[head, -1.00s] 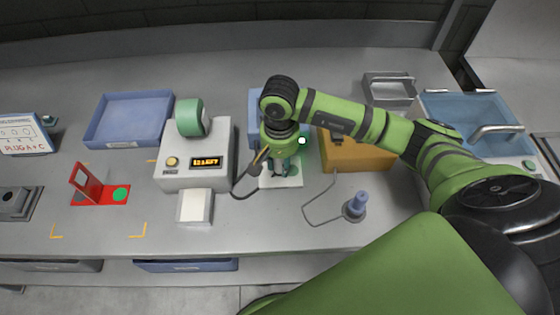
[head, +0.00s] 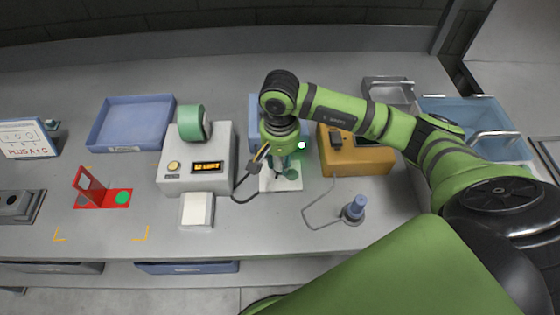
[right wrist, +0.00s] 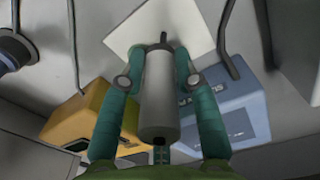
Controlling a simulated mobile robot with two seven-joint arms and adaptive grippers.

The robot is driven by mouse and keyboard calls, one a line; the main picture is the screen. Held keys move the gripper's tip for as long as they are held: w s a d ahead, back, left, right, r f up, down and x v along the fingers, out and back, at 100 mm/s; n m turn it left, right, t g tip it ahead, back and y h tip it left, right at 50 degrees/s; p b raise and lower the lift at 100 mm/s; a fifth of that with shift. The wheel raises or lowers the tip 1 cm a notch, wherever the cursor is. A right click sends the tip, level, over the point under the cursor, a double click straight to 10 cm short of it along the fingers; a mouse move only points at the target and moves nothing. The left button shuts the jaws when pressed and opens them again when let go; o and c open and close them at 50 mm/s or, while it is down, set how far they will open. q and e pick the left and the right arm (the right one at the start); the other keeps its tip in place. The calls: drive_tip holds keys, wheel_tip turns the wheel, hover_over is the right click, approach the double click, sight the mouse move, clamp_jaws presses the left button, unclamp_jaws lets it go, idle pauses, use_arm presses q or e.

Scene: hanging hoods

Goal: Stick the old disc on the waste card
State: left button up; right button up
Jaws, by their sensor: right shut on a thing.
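A white card (head: 267,184), which I take to be the waste card, lies flat on the bench below my right gripper (head: 288,170). In the right wrist view, the right gripper (right wrist: 160,100) has its two teal fingers shut on a grey cylinder (right wrist: 158,95). A thin dark tip sticks out of the cylinder over the card (right wrist: 135,28); I cannot tell whether it touches. The old disc cannot be made out on the tip or card. A green disc (head: 122,197) lies on a red hinged holder (head: 92,199) at left. My left gripper is not in view.
A white dispenser (head: 174,184) with a green roll (head: 194,123) stands left of the card. Blue trays (head: 133,122) stand behind. The bench front is mostly clear.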

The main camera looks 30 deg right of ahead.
drive_tip(key=shift+r+p, duration=0.8)
drive_tip(key=shift+r, duration=1.35)
drive_tip(key=shift+o, duration=0.5)
drive_tip(key=shift+c, duration=0.5)
